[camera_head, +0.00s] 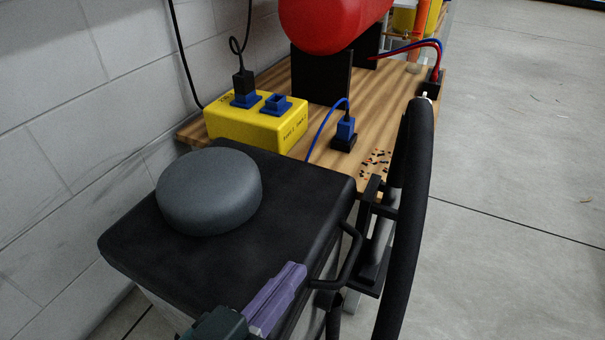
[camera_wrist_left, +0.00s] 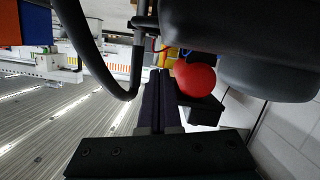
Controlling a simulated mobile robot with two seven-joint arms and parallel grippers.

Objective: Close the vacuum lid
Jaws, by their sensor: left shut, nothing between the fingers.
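The vacuum's black lid (camera_head: 130,250) lies roughly level over the pale body, with a round dark grey cap (camera_head: 208,190) on top. I cannot tell whether a gap remains under its edge. In the left wrist view the dark lid (camera_wrist_left: 235,25) and grey cap (camera_wrist_left: 268,78) fill the upper right. My left gripper (camera_head: 292,272), with purple fingers, is shut and empty over the lid's near right edge, beside the black handle (camera_head: 348,255); contact is unclear. Its fingers (camera_wrist_left: 158,75) also show in the left wrist view. My right gripper is out of view.
A black hose (camera_head: 408,200) stands along the vacuum's right side. Behind is a wooden bench (camera_head: 385,110) with a yellow socket box (camera_head: 255,125), a blue plug (camera_head: 345,128) and a red tank (camera_head: 330,22). A block wall (camera_head: 80,110) borders the left. Open floor (camera_head: 520,150) lies right.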

